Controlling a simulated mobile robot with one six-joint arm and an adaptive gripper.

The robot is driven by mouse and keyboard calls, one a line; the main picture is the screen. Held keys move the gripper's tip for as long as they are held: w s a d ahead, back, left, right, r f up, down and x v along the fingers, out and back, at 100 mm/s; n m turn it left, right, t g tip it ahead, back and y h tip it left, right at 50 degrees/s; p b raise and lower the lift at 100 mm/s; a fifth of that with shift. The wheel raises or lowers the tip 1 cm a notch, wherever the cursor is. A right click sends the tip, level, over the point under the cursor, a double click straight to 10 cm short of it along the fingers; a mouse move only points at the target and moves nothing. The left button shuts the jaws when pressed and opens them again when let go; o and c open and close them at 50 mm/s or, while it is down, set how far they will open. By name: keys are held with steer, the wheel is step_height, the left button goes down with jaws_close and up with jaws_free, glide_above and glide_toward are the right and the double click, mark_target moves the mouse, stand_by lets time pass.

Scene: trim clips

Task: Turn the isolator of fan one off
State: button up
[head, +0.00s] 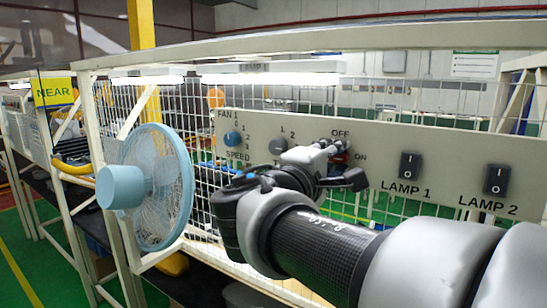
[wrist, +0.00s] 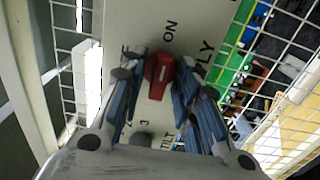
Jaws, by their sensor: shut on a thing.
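The isolator is a red rotary knob (wrist: 160,72) on the grey control panel (head: 290,125). In the head view, OFF is printed above it and ON to its right, and my gripper (head: 335,160) mostly hides it. In the wrist view my gripper (wrist: 160,78) has its fingers on both sides of the red knob and is shut on it. There the knob's long ridge runs up and down, slightly tilted, with ON printed above its upper end. The OFF lettering at the left is partly hidden by a finger. I cannot make out a pointer mark.
The panel also carries a blue speed knob (head: 232,138), another knob (head: 278,146) partly behind my gripper, and the Lamp 1 (head: 410,165) and Lamp 2 (head: 496,180) rocker switches. A blue fan (head: 150,185) stands at the left. Wire mesh (head: 320,95) lies behind the panel.

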steer(key=shift+n, duration=0.3)
steer(key=n, duration=0.4)
steer(key=shift+s+a+n, duration=0.1)
steer(key=shift+n, duration=0.4)
jaws_close()
steer(key=shift+r+n+p, duration=0.2)
steer(key=shift+n+p, duration=2.9)
steer(key=shift+n, duration=2.9)
steer(key=o, duration=0.7)
jaws_free()
steer(key=shift+f, duration=0.15)
